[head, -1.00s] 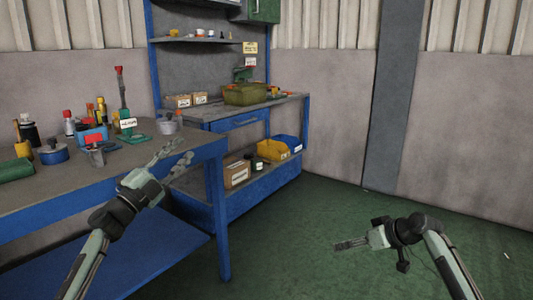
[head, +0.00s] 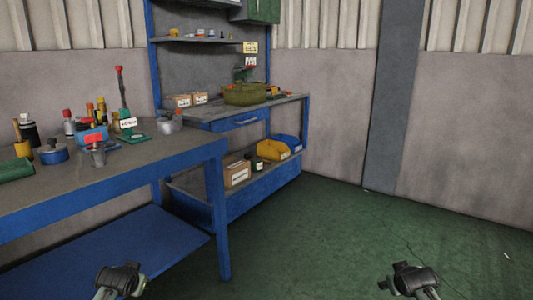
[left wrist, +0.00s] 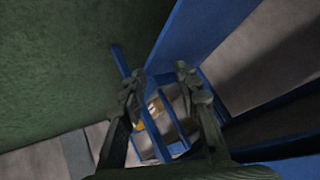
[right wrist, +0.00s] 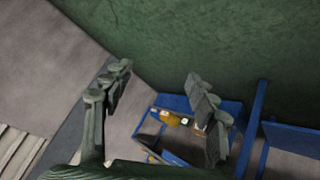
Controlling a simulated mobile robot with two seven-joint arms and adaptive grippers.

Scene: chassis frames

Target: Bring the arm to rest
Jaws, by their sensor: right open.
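Both of my arms show only as short dark joints at the bottom edge of the head view, the left arm (head: 120,280) at lower left and the right arm (head: 412,280) at lower right. Their fingers are not visible there. In the left wrist view my left gripper (left wrist: 158,76) has its two fingers apart with nothing between them. In the right wrist view my right gripper (right wrist: 158,75) has its fingers wide apart and is empty. Both grippers are clear of the benches.
A blue-framed workbench (head: 120,172) with bottles, tools and a blue pot (head: 53,153) stands at left. Behind it, a second bench (head: 285,104) holds an olive-green bin (head: 245,95); its lower shelf has a yellow bin (head: 272,149). Green floor (head: 340,245) is open at right.

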